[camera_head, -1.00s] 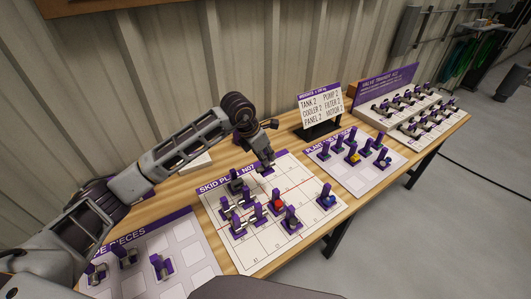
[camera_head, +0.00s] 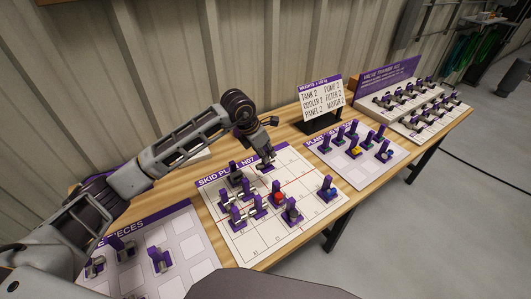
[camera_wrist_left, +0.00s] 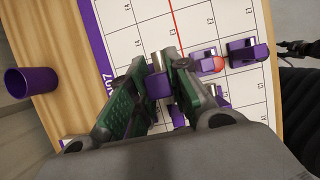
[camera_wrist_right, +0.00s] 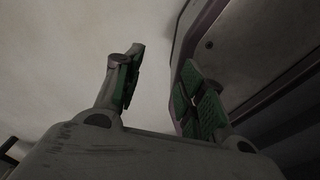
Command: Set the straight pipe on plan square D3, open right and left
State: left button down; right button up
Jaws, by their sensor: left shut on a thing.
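My left gripper (camera_head: 265,158) is shut on the straight pipe, over the far part of the white plan board (camera_head: 253,246). In the left wrist view my left gripper's green pads (camera_wrist_left: 155,95) close around a purple block with a grey cylinder, the straight pipe (camera_wrist_left: 158,80). Whether it touches the board, and which square lies under it, I cannot tell. Several purple-based pieces stand nearer on the board, among them one with a red part (camera_head: 278,198) and one with a blue part (camera_head: 327,190). My right gripper (camera_wrist_right: 160,90) is open and empty in the right wrist view.
A tray of pipe pieces (camera_head: 195,240) lies at the near left. A plant-piece board (camera_head: 345,178), a weights sign (camera_head: 321,98) and a valve rack (camera_head: 412,128) stand to the right. A purple cup (camera_wrist_left: 28,84) stands on the wood beside the plan board.

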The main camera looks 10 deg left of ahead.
pick_arm(q)
jog(key=shift+b, duration=0.3)
jog(key=shift+a+f+b, duration=0.1)
jog(key=shift+f+b, duration=0.7)
jog(key=shift+f, duration=0.25)
jog(key=shift+f+b, duration=0.6)
jog(key=shift+f, duration=0.15)
jog(key=shift+f+b, duration=0.7)
jog(key=shift+f, duration=0.2)
pick_arm(e)
jog(key=shift+s+a+f, duration=0.1)
jog(key=shift+f, duration=1.15)
jog(key=shift+s+f, duration=0.1)
jog(key=shift+f, duration=1.1)
pick_arm(q)
jog(key=shift+f, duration=0.2)
pick_arm(e)
jog(key=shift+f, duration=0.15)
